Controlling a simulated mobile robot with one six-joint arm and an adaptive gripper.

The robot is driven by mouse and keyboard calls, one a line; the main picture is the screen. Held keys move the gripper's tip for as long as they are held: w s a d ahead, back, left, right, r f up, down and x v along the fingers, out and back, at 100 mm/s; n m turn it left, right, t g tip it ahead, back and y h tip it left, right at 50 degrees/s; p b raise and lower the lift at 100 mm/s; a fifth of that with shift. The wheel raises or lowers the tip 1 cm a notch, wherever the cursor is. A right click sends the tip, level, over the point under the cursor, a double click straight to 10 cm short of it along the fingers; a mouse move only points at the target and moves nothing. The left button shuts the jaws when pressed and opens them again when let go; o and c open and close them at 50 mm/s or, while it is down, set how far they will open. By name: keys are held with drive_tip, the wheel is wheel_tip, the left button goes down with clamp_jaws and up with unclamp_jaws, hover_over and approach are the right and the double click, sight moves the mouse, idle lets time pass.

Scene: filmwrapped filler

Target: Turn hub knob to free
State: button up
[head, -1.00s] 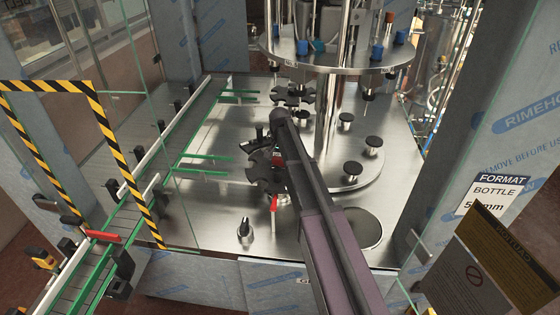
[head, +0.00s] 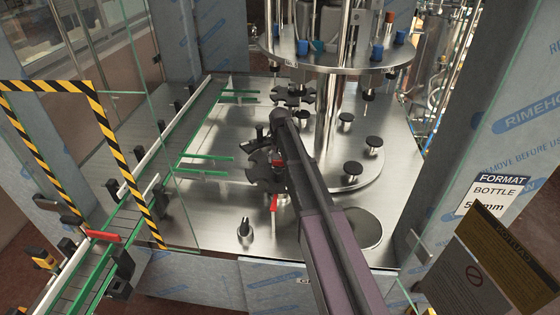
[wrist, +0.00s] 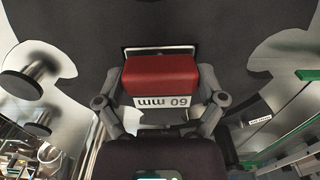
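In the wrist view a red block (wrist: 160,77) with a white plate reading "60 mm", upside down, sits in front of a black star wheel (wrist: 220,28). My gripper (wrist: 161,80) has one finger on each side of the red block, close to its ends. Whether the fingers press on it is unclear. In the head view the black star wheel (head: 262,178) lies on the steel deck, partly behind my arm, and my gripper is mostly hidden there. No separate hub knob can be made out for certain.
A red handle (head: 274,203) stands beside the star wheel. A second star wheel (head: 292,96) is farther back. Black-topped pedestals (head: 374,142) stand to the right, under the steel turret (head: 340,58). A green-railed conveyor (head: 150,160) and a striped guard frame (head: 122,160) are left.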

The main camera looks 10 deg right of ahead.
drive_tip(key=shift+o, duration=0.4)
drive_tip(key=shift+m, duration=0.5)
